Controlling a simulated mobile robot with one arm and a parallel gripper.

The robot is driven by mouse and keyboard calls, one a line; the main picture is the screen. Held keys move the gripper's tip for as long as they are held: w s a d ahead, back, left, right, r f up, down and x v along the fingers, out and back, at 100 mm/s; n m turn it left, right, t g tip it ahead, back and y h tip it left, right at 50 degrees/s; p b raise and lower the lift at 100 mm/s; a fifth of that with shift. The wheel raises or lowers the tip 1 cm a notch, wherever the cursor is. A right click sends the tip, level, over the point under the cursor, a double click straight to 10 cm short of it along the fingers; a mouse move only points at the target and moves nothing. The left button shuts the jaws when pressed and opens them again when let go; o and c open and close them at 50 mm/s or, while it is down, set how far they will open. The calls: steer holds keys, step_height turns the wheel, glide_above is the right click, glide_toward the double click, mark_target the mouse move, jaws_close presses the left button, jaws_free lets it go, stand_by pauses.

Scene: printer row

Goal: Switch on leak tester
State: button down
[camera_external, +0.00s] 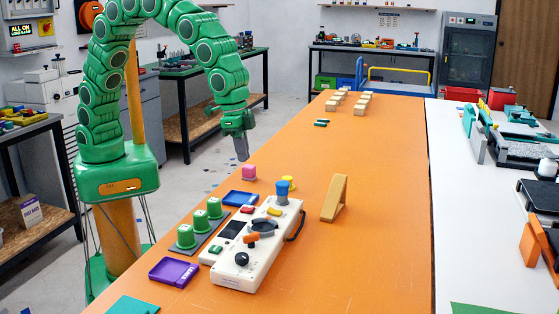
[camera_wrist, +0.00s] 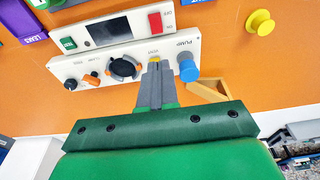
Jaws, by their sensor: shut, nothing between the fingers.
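The leak tester (camera_external: 262,262) is a white panel device on the orange table, with a dark screen, a blue knob (camera_external: 283,193) and several other controls. In the wrist view its panel (camera_wrist: 75,68) shows a red rocker switch (camera_wrist: 155,22) marked ON and OFF, a green button (camera_wrist: 68,43) and a dark round dial (camera_wrist: 123,68). My gripper (camera_external: 241,155) is shut and empty, pointing down in the air near the device's far end. In the wrist view its fingertips (camera_wrist: 157,66) overlap the panel near the yellow button, left of the blue knob (camera_wrist: 188,68). The switch is apart from them.

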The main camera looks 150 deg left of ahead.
mark_target(252, 208)
stand_by(0.4)
steer(key=f, duration=0.4)
steer(key=w+a+f, duration=0.1)
steer(key=f, duration=0.8)
steer(key=shift+w+a+f, duration=0.3)
steer(key=shift+a+f, duration=0.05)
steer(key=shift+f, duration=0.05)
steer(key=shift+f, duration=0.1)
steer(key=shift+w+f, duration=0.1)
steer(key=shift+f, duration=0.1)
steer(key=shift+d, duration=0.15)
steer(key=shift+s+d+r, duration=0.25)
steer(key=shift+s+d, duration=0.15)
steer(key=shift+s, duration=0.15)
steer(key=shift+r, duration=0.15)
step_height(252, 208, up, 14)
steer(key=s+d, duration=0.1)
steer(key=shift+s+d+f, duration=0.25)
steer(key=shift+s+d, duration=0.05)
steer(key=shift+s, duration=0.05)
stand_by(0.4)
